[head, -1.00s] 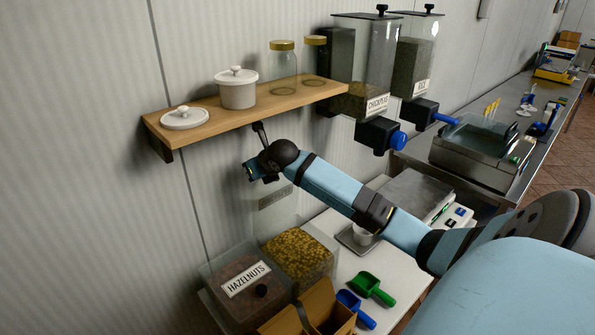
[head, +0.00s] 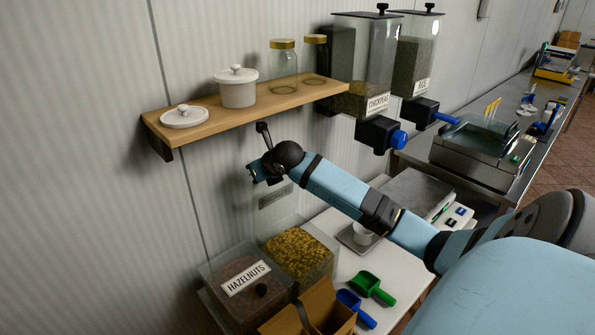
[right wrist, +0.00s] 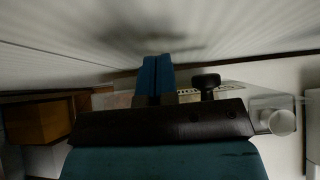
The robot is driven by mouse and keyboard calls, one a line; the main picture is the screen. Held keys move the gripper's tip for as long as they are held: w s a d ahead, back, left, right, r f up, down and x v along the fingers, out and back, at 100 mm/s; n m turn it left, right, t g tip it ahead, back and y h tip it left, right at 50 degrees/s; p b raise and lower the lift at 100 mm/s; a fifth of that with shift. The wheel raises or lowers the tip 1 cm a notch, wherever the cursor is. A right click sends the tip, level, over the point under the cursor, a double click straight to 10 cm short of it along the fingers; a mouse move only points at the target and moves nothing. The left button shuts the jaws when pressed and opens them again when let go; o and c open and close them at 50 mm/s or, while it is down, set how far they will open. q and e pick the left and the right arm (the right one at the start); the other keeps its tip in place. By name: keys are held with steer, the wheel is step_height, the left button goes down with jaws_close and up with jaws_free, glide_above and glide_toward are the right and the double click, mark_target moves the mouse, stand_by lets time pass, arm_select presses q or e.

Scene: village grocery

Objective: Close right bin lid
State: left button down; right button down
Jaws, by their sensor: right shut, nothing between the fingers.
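The right bin (head: 325,262) is clear-walled and holds yellow-brown contents. It stands beside the hazelnuts bin. Its clear lid is raised toward the wall and hard to make out. A grey label (head: 276,196) on the lid shows behind and below my right gripper. My right gripper (head: 254,173) is shut and empty, in front of the wall above the right bin. In the right wrist view its blue fingertips (right wrist: 155,76) are together, with a black knob (right wrist: 207,82) just right of them. I cannot tell whether they touch the lid. My left gripper is out of view.
The hazelnuts bin (head: 236,286) is closed, with a black knob. A wooden shelf (head: 215,120) with jars is above my gripper. Green (head: 371,288) and blue (head: 355,308) scoops lie on the white counter, near a brown box (head: 322,306). Dispensers (head: 362,62) hang at right.

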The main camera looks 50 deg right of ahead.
steer(key=shift+s+a+b, duration=0.15)
steer(key=shift+s+b, duration=0.15)
steer(key=shift+s, duration=1.05)
steer(key=shift+s+a+b, duration=0.15)
steer(key=shift+s+b, duration=0.1)
steer(key=shift+s, duration=1.05)
steer(key=shift+s+a+f+b, duration=0.1)
steer(key=shift+s+f+b, duration=0.65)
steer(key=shift+s+b, duration=0.2)
steer(key=s+b, duration=0.1)
steer(key=s+f+b, duration=0.1)
steer(key=s+f, duration=0.1)
steer(key=s, duration=0.1)
steer(key=shift+a+b, duration=0.25)
steer(key=shift+b, duration=0.15)
